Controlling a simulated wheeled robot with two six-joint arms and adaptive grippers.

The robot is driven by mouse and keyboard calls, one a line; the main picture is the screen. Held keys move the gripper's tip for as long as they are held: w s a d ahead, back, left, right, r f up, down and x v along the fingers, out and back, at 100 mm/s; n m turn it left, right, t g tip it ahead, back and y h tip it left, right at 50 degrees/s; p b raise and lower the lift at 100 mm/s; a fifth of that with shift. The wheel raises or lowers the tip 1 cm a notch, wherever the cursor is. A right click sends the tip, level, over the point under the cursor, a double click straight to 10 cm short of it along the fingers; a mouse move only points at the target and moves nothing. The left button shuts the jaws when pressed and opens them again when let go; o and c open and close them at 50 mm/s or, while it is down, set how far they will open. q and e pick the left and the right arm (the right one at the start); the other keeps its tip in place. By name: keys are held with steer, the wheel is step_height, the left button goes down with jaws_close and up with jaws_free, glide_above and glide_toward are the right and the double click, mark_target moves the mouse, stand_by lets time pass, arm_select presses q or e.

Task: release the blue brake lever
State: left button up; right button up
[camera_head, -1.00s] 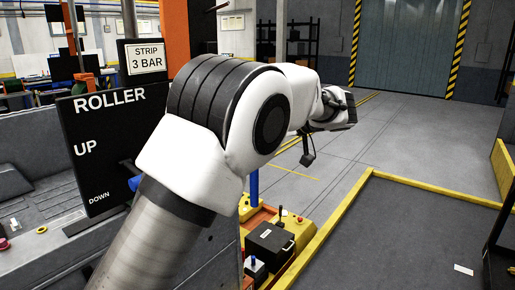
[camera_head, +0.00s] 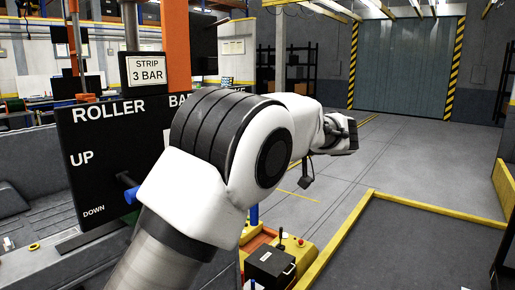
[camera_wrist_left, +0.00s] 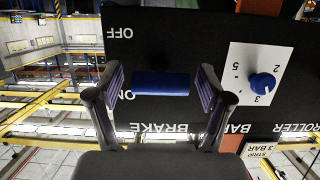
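The blue brake lever (camera_wrist_left: 160,83) is a short horizontal bar on a black panel. It shows in the left wrist view, which sees the panel upside down, beside the words OFF and ON and level nearer to ON. My left gripper (camera_wrist_left: 160,78) is open, with one finger on each side of the lever in the picture. Gaps show between the fingers and the lever's ends, and the depth between them is unclear. In the head view my left arm hides the brake part of the black panel (camera_head: 105,165). My right gripper is not in view.
A blue dial knob (camera_wrist_left: 262,83) on a white plate sits beside the lever. A blue roller handle (camera_head: 133,195) sticks out of the panel. A yellow-edged platform and open floor lie right.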

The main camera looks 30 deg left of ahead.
arm_select(q)
steer(key=v, duration=0.7)
steer(key=shift+d, duration=0.25)
